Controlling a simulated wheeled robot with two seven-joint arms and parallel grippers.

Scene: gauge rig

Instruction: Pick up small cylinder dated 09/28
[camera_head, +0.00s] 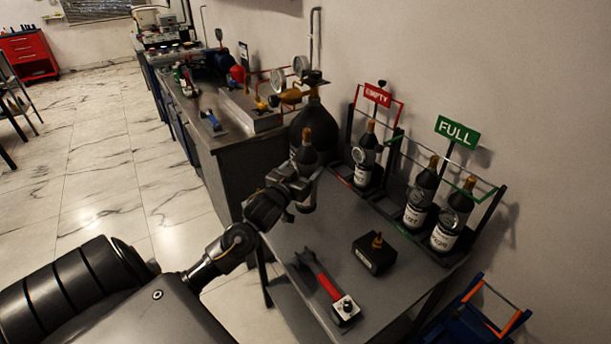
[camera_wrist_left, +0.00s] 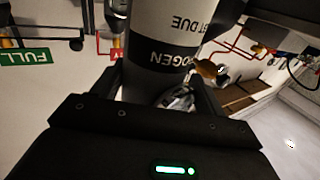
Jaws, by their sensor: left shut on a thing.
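My left gripper (camera_head: 305,188) is shut on a small dark cylinder (camera_head: 306,154) at the left edge of the grey table. In the left wrist view, the cylinder (camera_wrist_left: 170,55) sits between the gripper's fingers (camera_wrist_left: 160,88). Its pale label shows "ST DUE" and a black band with "OGEN"; no date is readable. I cannot tell if its base is off the table. Another small cylinder (camera_head: 366,160) stands in the rack under the EMPTY sign (camera_head: 377,95). Two more, a left one (camera_head: 420,196) and a right one (camera_head: 451,220), stand under the FULL sign (camera_head: 457,131). My right gripper is not in view.
A large dark cylinder (camera_head: 322,120) with gauges stands behind the held one. A blue-and-orange frame (camera_head: 475,312) stands at lower right.

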